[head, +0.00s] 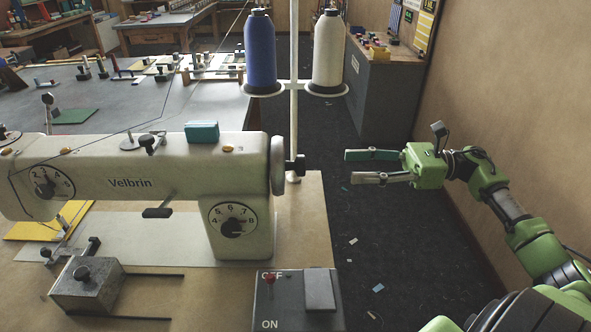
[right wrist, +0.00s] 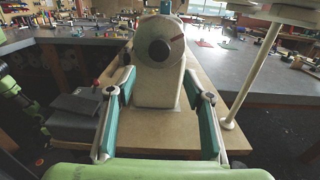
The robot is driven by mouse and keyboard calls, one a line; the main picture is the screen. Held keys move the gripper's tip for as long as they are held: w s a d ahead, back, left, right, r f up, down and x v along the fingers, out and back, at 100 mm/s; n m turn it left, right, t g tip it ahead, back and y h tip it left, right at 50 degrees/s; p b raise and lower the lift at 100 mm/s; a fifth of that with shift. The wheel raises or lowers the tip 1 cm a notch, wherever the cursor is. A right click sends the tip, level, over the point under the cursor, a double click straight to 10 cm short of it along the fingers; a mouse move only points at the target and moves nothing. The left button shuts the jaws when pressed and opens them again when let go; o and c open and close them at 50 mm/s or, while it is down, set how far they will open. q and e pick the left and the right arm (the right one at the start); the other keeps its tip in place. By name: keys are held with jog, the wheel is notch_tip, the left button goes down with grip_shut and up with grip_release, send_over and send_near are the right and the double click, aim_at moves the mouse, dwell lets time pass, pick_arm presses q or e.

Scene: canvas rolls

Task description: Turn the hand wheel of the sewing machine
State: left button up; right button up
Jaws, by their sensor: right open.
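The cream sewing machine (head: 130,185) stands on a brown worktable. Its hand wheel (head: 277,166) is on the right end, a pale disc with a dark hub knob facing my right gripper. In the right wrist view the hand wheel (right wrist: 157,38) is seen face-on, ahead of the fingers, with a red mark at its upper right. My right gripper (head: 349,167) is open and empty, to the right of the wheel and apart from it, fingers pointing left. In the right wrist view the gripper (right wrist: 160,83) has its teal-padded fingers spread wide. My left gripper is not in view.
A thread stand (head: 295,100) rises behind the wheel with a blue spool (head: 260,50) and a white spool (head: 329,48). A switch box (head: 296,303) marked OFF and ON sits at the table's front. A grey cabinet (head: 385,105) stands behind. The air between gripper and wheel looks clear.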

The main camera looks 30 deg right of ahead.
aim_at(300, 167)
jog(key=p+x, duration=0.2)
jog(key=x, duration=0.4)
jog(key=p+x, duration=0.3)
jog(key=x, duration=0.3)
jog(key=shift+a+r, duration=0.1)
jog(key=shift+r, duration=0.15)
jog(key=shift+w+a+f, duration=0.15)
jog(key=shift+w+a, duration=0.15)
jog(key=shift+a, duration=0.15)
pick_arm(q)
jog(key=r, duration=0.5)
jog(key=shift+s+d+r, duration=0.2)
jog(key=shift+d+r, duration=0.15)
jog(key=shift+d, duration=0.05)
pick_arm(e)
jog(key=c, duration=1.1)
